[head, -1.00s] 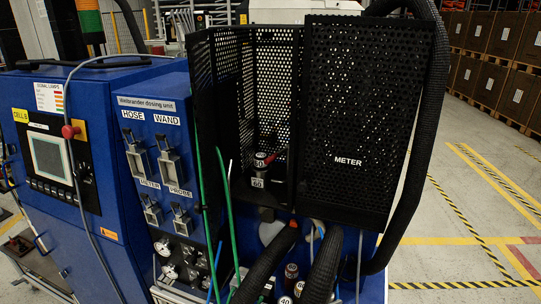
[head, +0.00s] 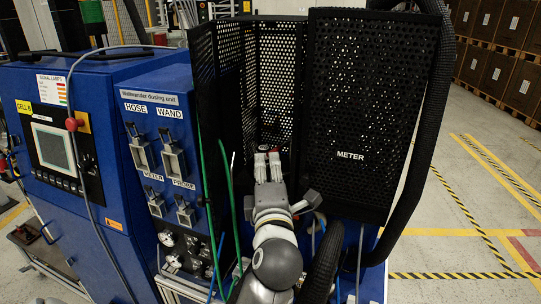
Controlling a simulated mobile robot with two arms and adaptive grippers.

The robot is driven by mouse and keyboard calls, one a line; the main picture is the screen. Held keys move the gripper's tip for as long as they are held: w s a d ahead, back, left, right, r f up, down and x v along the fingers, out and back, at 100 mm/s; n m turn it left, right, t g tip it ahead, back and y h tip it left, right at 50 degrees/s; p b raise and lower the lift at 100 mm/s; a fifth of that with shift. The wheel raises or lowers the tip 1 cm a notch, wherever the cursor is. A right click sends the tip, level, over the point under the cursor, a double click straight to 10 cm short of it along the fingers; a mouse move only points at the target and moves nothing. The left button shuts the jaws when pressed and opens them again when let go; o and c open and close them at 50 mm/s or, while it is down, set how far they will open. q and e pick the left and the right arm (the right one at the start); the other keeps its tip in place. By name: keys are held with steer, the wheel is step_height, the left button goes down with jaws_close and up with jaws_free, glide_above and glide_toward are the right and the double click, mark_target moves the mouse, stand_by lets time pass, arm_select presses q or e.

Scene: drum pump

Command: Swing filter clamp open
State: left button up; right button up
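My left gripper (head: 267,167) reaches up from the bottom into the black mesh enclosure (head: 274,70), beside the METER panel. Its two pale fingers point away from me and lie close together. I cannot tell whether they are open or shut, or whether they touch anything. The gripper and my arm cover the spot where a red-topped fitting stood. No filter clamp can be made out clearly; it may be hidden behind the gripper. My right gripper is not in view.
The perforated METER panel (head: 350,110) stands just right of the gripper. A thick black hose (head: 417,150) loops down its right side. Another black hose (head: 322,262) and green lines (head: 233,215) run beside my arm. The blue dosing unit (head: 120,72) stands left; open floor lies right.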

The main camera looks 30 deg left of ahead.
mark_target(281, 148)
arm_select(q)
steer(key=w+a+f+h+p, duration=0.1)
steer(key=w+a+f+p, duration=0.1)
steer(key=w+a, duration=0.3)
steer(key=shift+w+a+f+g+h+p, duration=0.35)
steer(key=shift+w+p, duration=0.35)
steer(key=shift+w, duration=1.4)
jaws_close()
